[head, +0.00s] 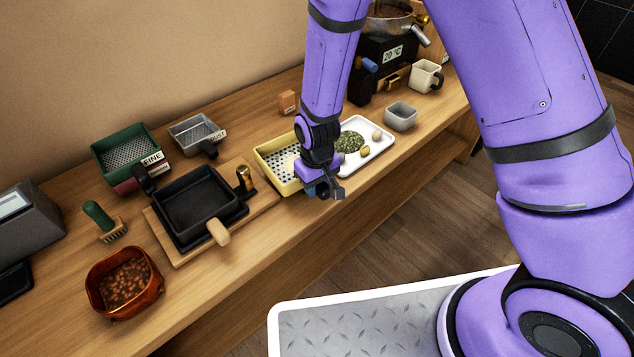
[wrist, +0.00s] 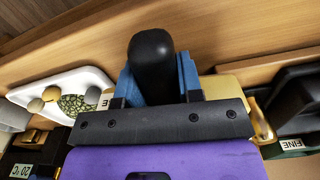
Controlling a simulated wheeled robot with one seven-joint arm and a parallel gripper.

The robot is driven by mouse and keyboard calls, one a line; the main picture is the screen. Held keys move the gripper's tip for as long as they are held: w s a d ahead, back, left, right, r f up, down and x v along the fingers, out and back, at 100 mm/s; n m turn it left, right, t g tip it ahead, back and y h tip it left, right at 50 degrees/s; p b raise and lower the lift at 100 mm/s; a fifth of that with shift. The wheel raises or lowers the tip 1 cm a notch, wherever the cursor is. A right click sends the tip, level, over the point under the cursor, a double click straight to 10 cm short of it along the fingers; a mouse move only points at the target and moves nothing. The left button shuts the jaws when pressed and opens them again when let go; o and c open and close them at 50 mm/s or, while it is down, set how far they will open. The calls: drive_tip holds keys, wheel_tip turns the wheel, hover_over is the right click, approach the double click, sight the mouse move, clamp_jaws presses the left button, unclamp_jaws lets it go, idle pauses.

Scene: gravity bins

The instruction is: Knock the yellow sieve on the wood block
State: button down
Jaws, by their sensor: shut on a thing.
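The yellow sieve (head: 268,154) has a perforated floor and sits left of my arm in the head view. Part of its yellow wall also shows right of the jaws in the wrist view (wrist: 222,88). My gripper (head: 331,190) is at the sieve's near right side. In the wrist view its blue-padded jaws (wrist: 153,78) are shut on the sieve's black handle (wrist: 152,55). I cannot tell whether the sieve touches the counter. A small orange-brown block (head: 287,102), perhaps the wood block, stands behind the sieve near the wall.
A white tray (head: 385,146) with green bits and small stones lies right of the sieve. Left are a black square pan (head: 197,203) on a wooden board, a green sieve (head: 125,152) and a grey one (head: 196,131). A grey cup (head: 400,116) stands beyond the tray.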

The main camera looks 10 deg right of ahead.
drive_tip(key=shift+r, duration=0.4)
drive_tip(key=shift+r, duration=0.85)
drive_tip(key=shift+f, duration=0.9)
drive_tip(key=shift+r, duration=0.8)
